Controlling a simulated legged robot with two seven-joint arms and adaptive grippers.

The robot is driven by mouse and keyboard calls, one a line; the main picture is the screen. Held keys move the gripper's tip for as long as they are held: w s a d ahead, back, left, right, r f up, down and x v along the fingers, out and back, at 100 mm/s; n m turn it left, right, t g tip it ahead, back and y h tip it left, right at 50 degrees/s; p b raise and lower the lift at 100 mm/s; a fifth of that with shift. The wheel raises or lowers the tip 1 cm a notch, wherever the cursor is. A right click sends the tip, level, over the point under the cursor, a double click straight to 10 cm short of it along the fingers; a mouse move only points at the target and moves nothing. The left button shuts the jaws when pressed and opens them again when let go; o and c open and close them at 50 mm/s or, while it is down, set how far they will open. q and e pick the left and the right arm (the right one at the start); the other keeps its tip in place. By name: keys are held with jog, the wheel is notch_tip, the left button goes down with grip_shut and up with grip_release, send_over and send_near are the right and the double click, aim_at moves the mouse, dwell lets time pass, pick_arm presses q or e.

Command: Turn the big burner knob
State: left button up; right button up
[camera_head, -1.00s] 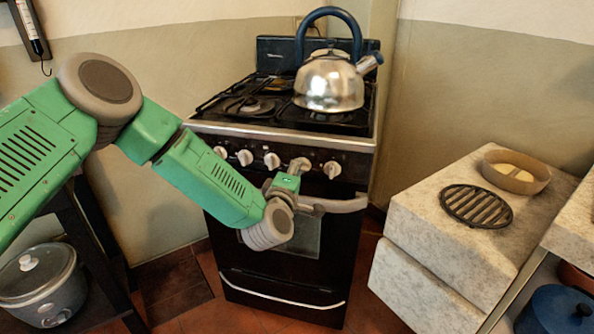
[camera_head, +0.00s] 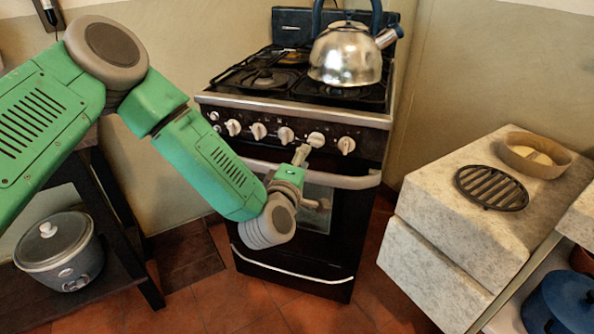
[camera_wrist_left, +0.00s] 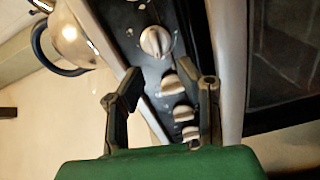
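The stove front has a row of several pale knobs. From the left in the head view they include the first knob (camera_head: 233,127), the middle knob (camera_head: 285,135), the fourth knob (camera_head: 316,140) and the rightmost knob (camera_head: 346,145). No label shows which is the big burner's. My left gripper (camera_head: 312,180) is in front of the oven, just below the fourth knob, fingers spread and empty. In the left wrist view my left gripper (camera_wrist_left: 168,80) is open, with a knob (camera_wrist_left: 175,83) appearing between its fingertips; contact cannot be told. A larger-looking knob (camera_wrist_left: 155,41) lies beyond. My right gripper is not in view.
A steel kettle (camera_head: 345,53) stands on the stove top. The oven handle (camera_head: 345,181) runs below the knobs, close to my gripper. A stone counter (camera_head: 440,215) with a trivet (camera_head: 491,187) and a bowl (camera_head: 535,155) is at right. A cooker (camera_head: 60,250) sits at lower left.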

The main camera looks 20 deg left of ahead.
pick_arm(q)
jog(key=s, duration=0.5)
jog(key=shift+s+d, duration=0.15)
jog(key=shift+s, duration=0.25)
grip_shut()
dwell(0.8)
